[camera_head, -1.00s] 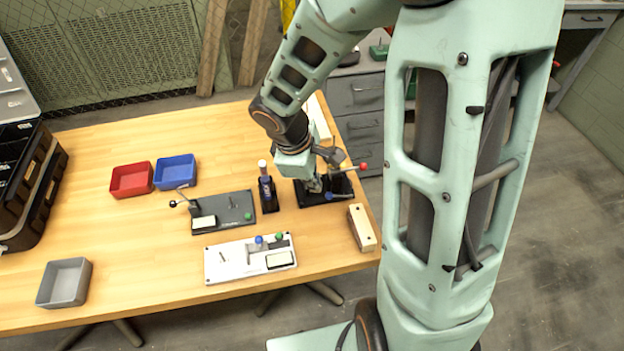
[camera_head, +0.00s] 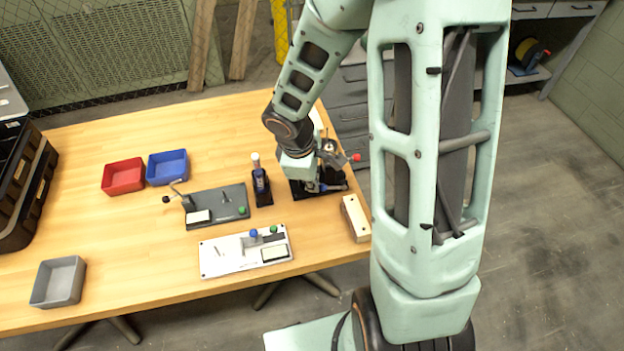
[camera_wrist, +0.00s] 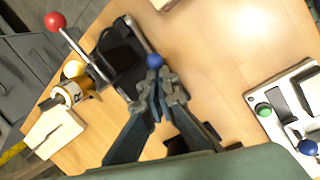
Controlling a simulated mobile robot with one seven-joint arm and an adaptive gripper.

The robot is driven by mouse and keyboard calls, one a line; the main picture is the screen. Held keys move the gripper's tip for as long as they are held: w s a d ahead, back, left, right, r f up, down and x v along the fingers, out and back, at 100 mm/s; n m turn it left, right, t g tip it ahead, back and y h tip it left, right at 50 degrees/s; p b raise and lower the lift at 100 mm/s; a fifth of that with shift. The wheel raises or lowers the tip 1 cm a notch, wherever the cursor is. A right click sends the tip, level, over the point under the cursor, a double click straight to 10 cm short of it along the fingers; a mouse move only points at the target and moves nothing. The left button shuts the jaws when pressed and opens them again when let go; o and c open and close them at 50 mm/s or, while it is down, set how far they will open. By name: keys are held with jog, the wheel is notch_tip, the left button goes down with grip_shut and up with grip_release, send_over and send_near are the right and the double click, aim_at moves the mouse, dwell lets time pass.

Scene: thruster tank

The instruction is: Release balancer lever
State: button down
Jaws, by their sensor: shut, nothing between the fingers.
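A black fixture (camera_head: 304,189) stands near the table's right edge, partly hidden by my arm. A lever with a red ball (camera_head: 356,157) sticks out to its right. A blue-ended part (camera_head: 333,187) lies low at its front. In the wrist view, the red ball (camera_wrist: 55,21) is at upper left on a thin metal rod, beside the black body (camera_wrist: 122,50). A blue ball (camera_wrist: 154,60) is right at my fingertips. My gripper (camera_wrist: 160,78) is shut and empty, its tips close to this ball; I cannot tell whether they touch it. Which lever is the balancer's is unclear.
A blue-black upright tool (camera_head: 261,184) and a grey fixture (camera_head: 216,207) stand left. A white fixture (camera_head: 245,252) with blue and green knobs is in front, a pale block (camera_head: 355,218) at right. Red (camera_head: 123,178), blue (camera_head: 167,168) and grey (camera_head: 58,283) bins are farther left.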

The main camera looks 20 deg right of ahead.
jog(key=shift+d+r+y+p, duration=0.3)
jog(key=shift+r+y+p, duration=0.25)
jog(key=shift+p, duration=1.05)
jog(key=shift+d+r+y+p, duration=0.25)
jog(key=shift+r+y+p, duration=0.25)
jog(key=shift+p, duration=1.05)
jog(key=shift+d+r+p, duration=0.2)
jog(key=shift+r+p, duration=0.05)
jog(key=shift+p, duration=0.2)
jog(key=shift+d, duration=0.1)
jog(key=shift+r+p, duration=0.8)
jog(key=shift+r, duration=0.1)
